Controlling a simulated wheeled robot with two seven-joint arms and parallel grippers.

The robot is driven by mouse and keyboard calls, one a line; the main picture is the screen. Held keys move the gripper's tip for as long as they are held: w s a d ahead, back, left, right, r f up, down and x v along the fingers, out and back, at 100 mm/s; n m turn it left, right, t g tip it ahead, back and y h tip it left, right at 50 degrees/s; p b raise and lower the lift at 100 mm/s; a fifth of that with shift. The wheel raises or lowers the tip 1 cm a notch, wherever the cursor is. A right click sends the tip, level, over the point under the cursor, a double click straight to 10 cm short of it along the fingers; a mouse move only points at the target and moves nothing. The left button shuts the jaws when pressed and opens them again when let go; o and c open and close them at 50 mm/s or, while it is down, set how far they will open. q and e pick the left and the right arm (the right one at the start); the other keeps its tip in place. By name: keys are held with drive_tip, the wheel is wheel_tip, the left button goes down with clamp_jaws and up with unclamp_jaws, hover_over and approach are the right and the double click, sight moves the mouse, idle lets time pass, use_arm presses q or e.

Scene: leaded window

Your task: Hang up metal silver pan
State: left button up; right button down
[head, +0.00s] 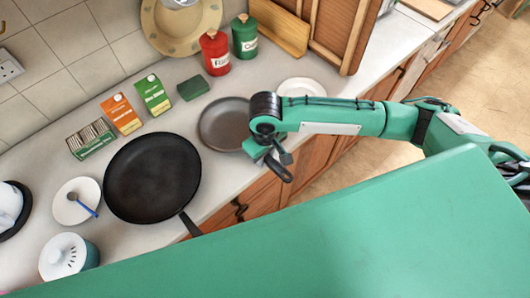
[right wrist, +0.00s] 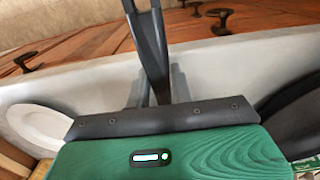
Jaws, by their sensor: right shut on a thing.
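The metal silver pan (head: 222,126) lies on the counter in the head view as a round grey pan, right of a larger black pan (head: 150,178). My right gripper (head: 279,163) is at the pan's right, near the counter's front edge, and is shut on the pan's dark handle, as far as I can tell. My arm covers part of the pan's right side and the grip itself. In the right wrist view a dark looped piece (right wrist: 150,48) stands out beyond the gripper body, and a dark pan rim shows at the right. My left gripper is not in view.
A white plate (head: 301,88) lies right of the grey pan. Behind are a green sponge (head: 193,88), red canister (head: 215,52), green canister (head: 245,37) and cartons (head: 122,114). A lidded jar (head: 68,257) and small plate (head: 77,202) stand left. Cabinets lie below the counter.

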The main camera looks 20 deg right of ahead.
drive_tip(key=shift+a, duration=0.1)
drive_tip(key=c, duration=1.2)
unclamp_jaws()
drive_tip(key=shift+c, duration=0.2)
wheel_tip(320, 180, up, 12)
drive_tip(key=b, duration=0.2)
